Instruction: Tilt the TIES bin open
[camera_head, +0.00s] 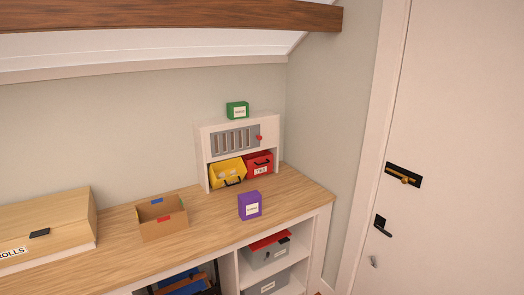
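The red TIES bin (260,167) sits in the lower right opening of a small white cabinet (205,150) on the worktop. It has a dark handle and a white label on its front. Whether it is tilted at all is too small to tell. A yellow bin (228,171) stands beside it on the left, also with a dark handle, and its front seems to lean outward. Neither of my grippers is in view.
The wooden worktop (190,235) also bears a purple box (250,205), an open cardboard box (161,220) and a wooden ROLLS box (50,225). A green box (237,110) stands on the cabinet. A sloped beam (170,15) hangs above; a wall is close on the right.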

